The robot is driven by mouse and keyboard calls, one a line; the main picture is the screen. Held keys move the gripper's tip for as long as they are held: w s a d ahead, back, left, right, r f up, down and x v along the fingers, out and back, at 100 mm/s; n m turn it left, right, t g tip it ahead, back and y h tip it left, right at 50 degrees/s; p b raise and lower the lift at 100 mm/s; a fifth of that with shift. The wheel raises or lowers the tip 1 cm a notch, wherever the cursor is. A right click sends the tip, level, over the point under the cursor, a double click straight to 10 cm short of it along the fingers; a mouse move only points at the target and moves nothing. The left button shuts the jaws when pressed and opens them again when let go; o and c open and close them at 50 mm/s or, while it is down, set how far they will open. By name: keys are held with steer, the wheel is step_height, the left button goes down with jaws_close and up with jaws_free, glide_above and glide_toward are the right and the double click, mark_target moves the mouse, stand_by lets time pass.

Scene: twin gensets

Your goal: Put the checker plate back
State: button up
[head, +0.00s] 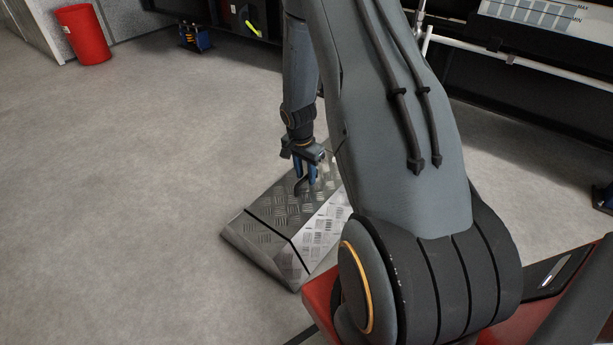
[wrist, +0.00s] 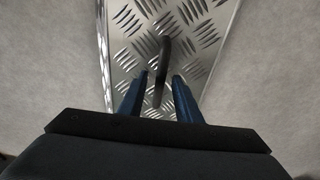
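The checker plate (head: 275,207) is silvery metal with a raised tread pattern. It lies low at floor level in the middle of the head view, partly hidden by my arm. In the wrist view the plate (wrist: 128,45) fills the top middle, with a dark upright handle (wrist: 164,62) on it. My gripper (head: 306,184) points down over the plate. Its two blue fingers (wrist: 160,80) stand apart on either side of the handle, with a visible gap, so it is open. Whether the fingertips touch the plate cannot be told.
A dark seam (head: 277,235) crosses the tread surface toward its front edge. Bare grey floor (head: 130,190) lies open to the left. A red bin (head: 84,36) stands at the back left. Dark machine frames with a white pipe (head: 520,64) run along the back right.

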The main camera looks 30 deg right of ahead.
step_height(320, 180, up, 10)
steer(key=a+p, duration=0.1)
steer(key=p, duration=0.4)
steer(key=s+a+r+n, duration=0.3)
steer(key=a+r, duration=0.4)
steer(key=a, duration=0.2)
steer(key=s+a+r+n+y, duration=0.1)
steer(key=s+a+r+n, duration=0.25)
steer(key=a+r, duration=0.5)
steer(key=s+a+r+n, duration=0.3)
steer(key=a+r+n, duration=0.15)
steer(key=a, duration=0.65)
steer(key=s+a+r+n, duration=0.3)
steer(key=s, duration=0.4)
steer(key=s+a+r+n+y, duration=0.1)
steer(key=s+a+r+n, duration=0.2)
steer(key=s, duration=0.5)
steer(key=s+a+r+n+y, duration=0.1)
steer(key=s+a+r+n, duration=0.2)
steer(key=s, duration=0.5)
steer(key=shift+s+a+n, duration=0.15)
steer(key=shift+a+n, duration=0.45)
steer(key=shift+a, duration=0.65)
steer(key=shift+r+m+p, duration=0.3)
steer(key=shift+r+p, duration=0.2)
steer(key=shift+r, duration=0.35)
